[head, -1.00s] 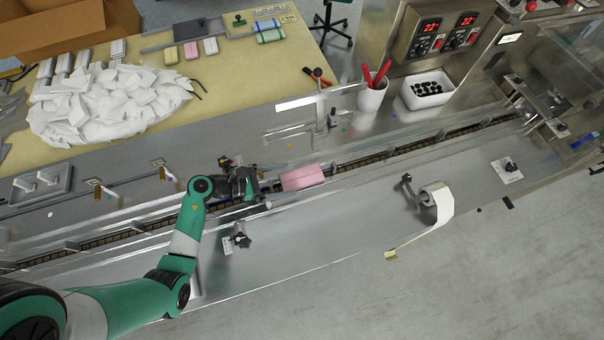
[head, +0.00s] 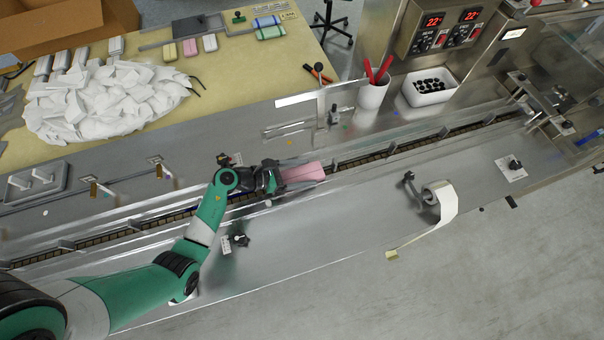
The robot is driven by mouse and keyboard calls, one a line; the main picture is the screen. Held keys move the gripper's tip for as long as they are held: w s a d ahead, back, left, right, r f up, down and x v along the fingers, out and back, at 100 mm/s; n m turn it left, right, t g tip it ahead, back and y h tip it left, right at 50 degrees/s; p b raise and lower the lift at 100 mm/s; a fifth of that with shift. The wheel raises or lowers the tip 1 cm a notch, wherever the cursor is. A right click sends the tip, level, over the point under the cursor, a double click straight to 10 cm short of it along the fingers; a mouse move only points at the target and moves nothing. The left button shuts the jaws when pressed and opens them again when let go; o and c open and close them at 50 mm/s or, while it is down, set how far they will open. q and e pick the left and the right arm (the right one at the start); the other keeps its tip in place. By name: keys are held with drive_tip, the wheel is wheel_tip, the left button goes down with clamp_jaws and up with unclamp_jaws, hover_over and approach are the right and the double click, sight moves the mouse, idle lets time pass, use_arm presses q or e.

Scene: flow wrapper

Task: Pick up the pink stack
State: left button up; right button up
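The pink stack (head: 306,172) is a small pink block lying on the conveyor channel in the middle of the head view. My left gripper (head: 288,176) is at the left end of the stack, coming in along the channel. Its fingers look spread, one along the far side and one along the near side of the stack. Whether they touch it is too small to tell. The gripper body hides part of the stack's left end. My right gripper is not in view.
The conveyor (head: 400,146) runs up to the right toward the machine. A white cup with red handles (head: 372,94) and a white bin of dark pieces (head: 430,88) stand behind it. A film roll (head: 436,196) is mounted at the right. A wrapper pile (head: 105,103) lies far left.

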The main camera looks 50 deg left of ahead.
sight(303, 175)
use_arm(q)
drive_tip(key=c, duration=0.7)
drive_tip(key=shift+r+p, duration=0.4)
drive_tip(key=shift+r, duration=0.25)
drive_tip(key=r+p, duration=0.1)
drive_tip(key=r, duration=0.2)
drive_tip(key=shift+s+d+p, duration=0.2)
drive_tip(key=shift+p, duration=0.2)
drive_tip(key=s+d+r+p, duration=0.1)
drive_tip(key=s+d+r, duration=0.2)
drive_tip(key=s+d+r+p, duration=0.2)
drive_tip(key=s, duration=0.2)
drive_tip(key=s+d+r+p, duration=0.2)
drive_tip(key=s+d+r, duration=0.1)
drive_tip(key=shift+s+d+r, duration=0.2)
drive_tip(key=shift+d+r, duration=0.1)
drive_tip(key=shift+r, duration=0.05)
